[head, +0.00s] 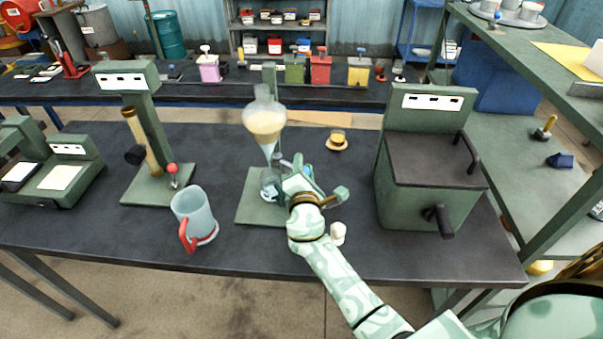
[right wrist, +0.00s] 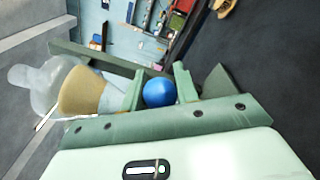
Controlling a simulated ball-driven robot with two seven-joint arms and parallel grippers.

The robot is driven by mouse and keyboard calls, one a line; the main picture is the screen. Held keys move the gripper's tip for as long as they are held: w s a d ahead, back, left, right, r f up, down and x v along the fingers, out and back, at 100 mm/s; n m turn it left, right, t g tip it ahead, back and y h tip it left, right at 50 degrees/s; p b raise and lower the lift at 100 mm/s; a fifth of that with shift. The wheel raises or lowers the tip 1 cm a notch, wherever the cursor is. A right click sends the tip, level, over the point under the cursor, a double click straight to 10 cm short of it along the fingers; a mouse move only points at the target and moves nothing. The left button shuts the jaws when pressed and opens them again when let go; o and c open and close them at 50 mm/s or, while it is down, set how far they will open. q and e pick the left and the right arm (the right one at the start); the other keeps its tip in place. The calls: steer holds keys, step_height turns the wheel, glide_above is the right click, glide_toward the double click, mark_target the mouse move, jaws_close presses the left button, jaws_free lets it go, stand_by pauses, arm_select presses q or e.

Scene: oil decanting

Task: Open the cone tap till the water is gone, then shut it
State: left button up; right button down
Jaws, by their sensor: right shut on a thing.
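The glass cone (head: 265,125) hangs upright on its green stand (head: 250,213). It holds a tan layer with a paler layer below, and its top bulb looks empty. It also shows in the right wrist view (right wrist: 82,92). The blue round tap knob (right wrist: 159,92) sits between the two fingers of my right gripper (head: 299,172), which is shut on it. A small glass vessel (head: 269,186) stands under the cone's tip, partly beside my gripper. Whether liquid is running is too small to tell. My left gripper is out of view.
A clear jug with a red handle (head: 195,215) stands left of the stand. A green box with a dark lid (head: 430,190) is at the right. A small yellow-topped dish (head: 337,140) lies behind my gripper. A small white object (head: 338,233) is near my wrist.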

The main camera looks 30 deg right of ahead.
steer(key=shift+s+a+f, duration=0.2)
steer(key=shift+s+a, duration=0.05)
steer(key=shift+a, duration=0.4)
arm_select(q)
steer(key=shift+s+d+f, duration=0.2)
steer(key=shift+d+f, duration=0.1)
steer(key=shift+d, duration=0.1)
arm_select(e)
steer(key=shift+s+a, duration=0.15)
steer(key=shift+a, duration=0.05)
steer(key=shift+f, duration=0.1)
steer(key=c, duration=1.2)
jaws_free()
steer(key=shift+c, duration=0.2)
steer(key=shift+o, duration=0.9)
steer(key=shift+s, duration=0.15)
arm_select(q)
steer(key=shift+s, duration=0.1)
arm_select(e)
steer(key=shift+r, duration=0.2)
